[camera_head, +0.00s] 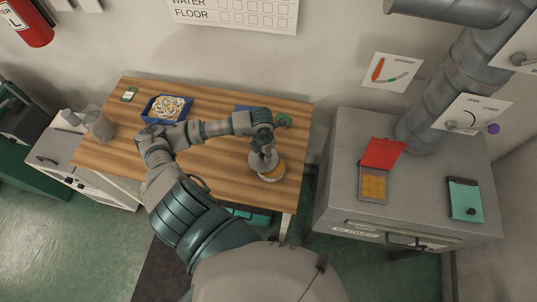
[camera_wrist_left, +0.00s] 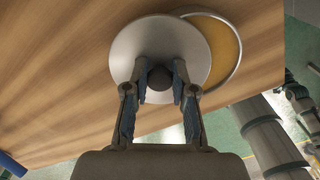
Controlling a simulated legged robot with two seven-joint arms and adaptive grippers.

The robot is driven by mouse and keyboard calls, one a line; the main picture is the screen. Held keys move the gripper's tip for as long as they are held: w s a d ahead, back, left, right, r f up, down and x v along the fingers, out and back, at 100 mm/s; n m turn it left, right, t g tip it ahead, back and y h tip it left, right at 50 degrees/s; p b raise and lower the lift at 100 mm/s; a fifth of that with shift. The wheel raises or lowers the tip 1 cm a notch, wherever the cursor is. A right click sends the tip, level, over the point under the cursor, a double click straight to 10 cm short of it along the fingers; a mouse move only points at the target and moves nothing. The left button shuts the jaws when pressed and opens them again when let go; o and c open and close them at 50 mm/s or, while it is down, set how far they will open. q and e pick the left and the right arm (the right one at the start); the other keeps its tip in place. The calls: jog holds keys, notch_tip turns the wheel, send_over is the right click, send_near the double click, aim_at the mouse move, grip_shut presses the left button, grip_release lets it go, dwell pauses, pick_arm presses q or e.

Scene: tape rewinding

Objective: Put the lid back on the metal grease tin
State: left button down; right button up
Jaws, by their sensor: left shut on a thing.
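My left gripper (camera_head: 262,152) is over the right end of the wooden table. It is shut on the dark knob (camera_wrist_left: 160,78) of a round grey metal lid (camera_wrist_left: 150,42). The lid also shows in the head view (camera_head: 256,164), partly hidden by the fingers. The open grease tin (camera_wrist_left: 236,42) has a metal rim and yellow-orange contents. In the wrist view the lid overlaps the tin's left part and is off its centre. In the head view the tin (camera_head: 274,175) is just below and right of the lid. I cannot tell whether they touch. My right gripper is not in view.
A blue tray (camera_head: 149,116) of small pale pieces and a grey container (camera_head: 98,124) are on the table's left part. Dark green items (camera_head: 284,121) lie behind my gripper. A grey cabinet (camera_head: 340,150) stands right of the table, across a gap.

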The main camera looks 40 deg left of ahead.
aim_at(272, 163)
pick_arm(q)
jog(key=shift+s+f, duration=0.1)
jog(key=shift+f, duration=0.05)
jog(key=shift+d, duration=1.05)
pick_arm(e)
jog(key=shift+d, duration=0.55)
pick_arm(q)
jog(key=shift+d+r, duration=0.1)
jog(key=shift+r, duration=0.1)
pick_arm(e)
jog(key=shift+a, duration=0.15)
pick_arm(q)
jog(key=shift+d+r, duration=0.1)
jog(key=shift+d, duration=0.5)
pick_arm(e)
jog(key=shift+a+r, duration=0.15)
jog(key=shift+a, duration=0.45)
pick_arm(q)
jog(key=shift+d+r, duration=0.1)
jog(key=shift+d, duration=0.3)
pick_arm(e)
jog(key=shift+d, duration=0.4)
pick_arm(q)
jog(key=shift+a, duration=0.2)
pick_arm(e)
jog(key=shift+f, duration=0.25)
